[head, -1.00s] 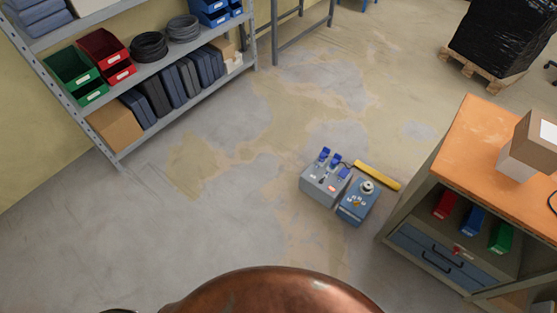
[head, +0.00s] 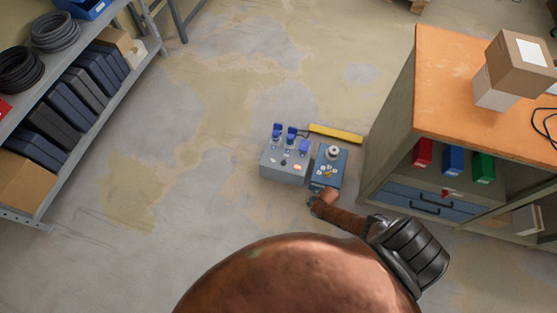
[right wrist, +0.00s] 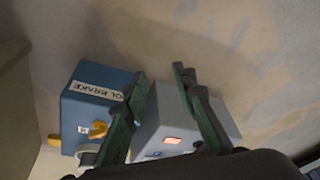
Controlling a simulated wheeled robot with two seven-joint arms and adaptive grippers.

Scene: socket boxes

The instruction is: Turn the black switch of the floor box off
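A grey floor box (head: 283,175) with blue socket covers (head: 291,134) on its back part stands on the floor. A small red switch (head: 298,166) and a small dark spot (head: 284,162) show on its top; I cannot clearly make out the black switch. In the right wrist view the grey box (right wrist: 222,118) shows a lit red switch (right wrist: 172,140) between the fingers. My right gripper (head: 313,201) is in front of the boxes, by the blue box's near side. In the right wrist view its two dark green fingers (right wrist: 160,76) are apart and empty. My left gripper is not in view.
A blue box (head: 329,168) with a round knob stands right beside the grey box; its yellow knobs (right wrist: 98,129) show close to the fingers. A yellow bar (head: 335,134) lies behind. An orange-topped workbench (head: 440,95) is close on the right, a shelf (head: 100,120) left.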

